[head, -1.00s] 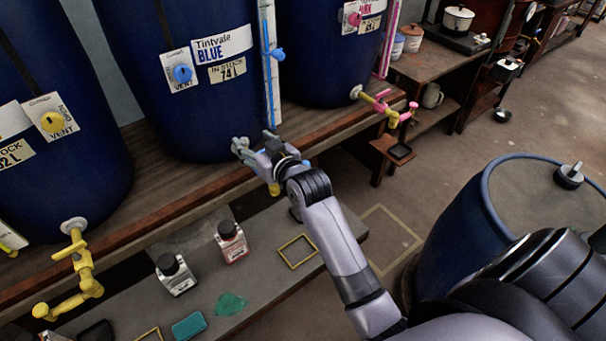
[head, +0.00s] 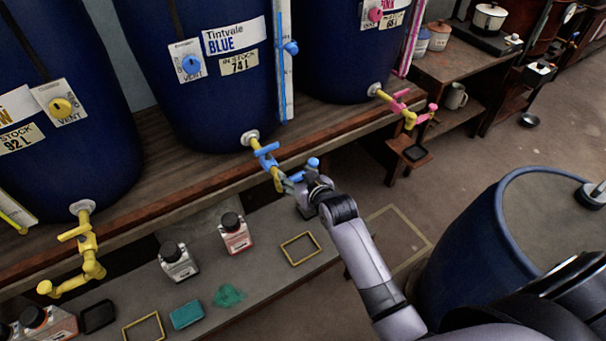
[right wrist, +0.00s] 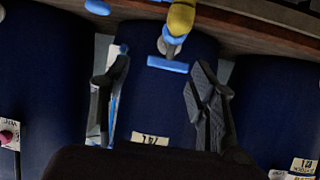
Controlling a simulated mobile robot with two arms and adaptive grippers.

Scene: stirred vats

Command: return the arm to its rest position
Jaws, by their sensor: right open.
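My right gripper (head: 292,184) is in the head view near the yellow and blue tap (head: 268,160) of the Tintvale Blue vat (head: 196,75). In the right wrist view its two dark fingers (right wrist: 160,95) stand apart with nothing between them touching both. The tap's blue handle (right wrist: 168,64) shows beyond the fingers there, with its yellow part (right wrist: 181,18) above. In the head view the fingers overlap the tap's lower end, and I cannot tell whether they touch it. My left gripper is not in view.
Below the vats, a grey bench (head: 262,272) carries ink bottles, including a red-labelled one (head: 235,233), a yellow frame (head: 300,250) and a teal sponge (head: 187,314). A blue drum (head: 460,245) stands at right. A yellow tap (head: 88,255) juts out at left.

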